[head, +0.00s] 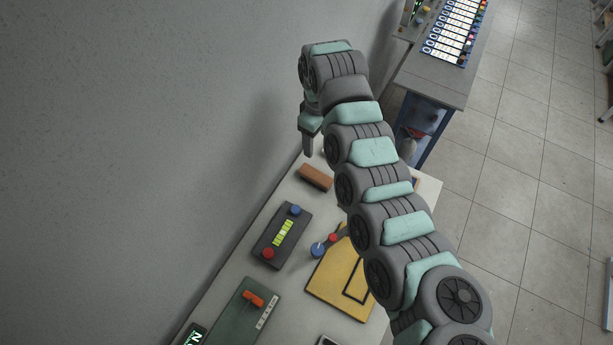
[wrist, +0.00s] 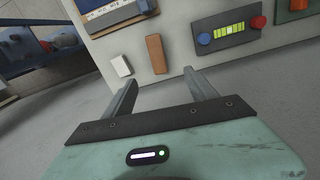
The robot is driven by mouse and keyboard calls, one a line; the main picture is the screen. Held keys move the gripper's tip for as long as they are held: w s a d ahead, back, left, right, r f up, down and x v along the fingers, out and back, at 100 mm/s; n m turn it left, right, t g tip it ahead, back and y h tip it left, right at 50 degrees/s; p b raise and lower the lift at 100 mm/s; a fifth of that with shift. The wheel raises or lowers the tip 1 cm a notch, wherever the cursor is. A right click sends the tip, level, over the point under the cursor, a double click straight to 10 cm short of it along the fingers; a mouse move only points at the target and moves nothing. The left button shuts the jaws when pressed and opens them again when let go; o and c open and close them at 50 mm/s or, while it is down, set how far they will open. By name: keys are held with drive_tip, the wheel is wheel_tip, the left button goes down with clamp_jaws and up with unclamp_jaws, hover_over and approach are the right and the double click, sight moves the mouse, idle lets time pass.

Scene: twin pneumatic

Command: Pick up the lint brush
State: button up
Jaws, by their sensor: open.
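A brown, oblong block (head: 316,177) lies near the wall edge of the light worktop and may be the lint brush; no bristles or handle can be made out. It also shows in the wrist view (wrist: 156,54), beyond and between my fingertips. My gripper (head: 308,142) is above the far end of the worktop, beyond the block in the head view. In the wrist view my gripper (wrist: 161,86) has its two fingers wide apart with nothing between them. The gripper and the block are apart.
A small white block (wrist: 121,66) lies beside the brown one. A black panel (head: 281,235) with red and blue knobs and a yellow board (head: 330,288) are on the worktop (head: 222,285). The wall (head: 150,120) runs close along one side. Another bench (head: 440,80) stands beyond.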

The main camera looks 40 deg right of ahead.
wheel_tip(320, 180, down, 11)
drive_tip(key=b, duration=0.9)
hover_over(316, 175)
drive_tip(key=f, duration=0.5)
drive_tip(key=shift+w+a+f+p, duration=0.1)
drive_tip(key=shift+a+p, duration=0.3)
drive_tip(key=f, duration=0.5)
drive_tip(key=shift+d+f, duration=0.2)
drive_tip(key=shift+d, duration=0.2)
clamp_jaws()
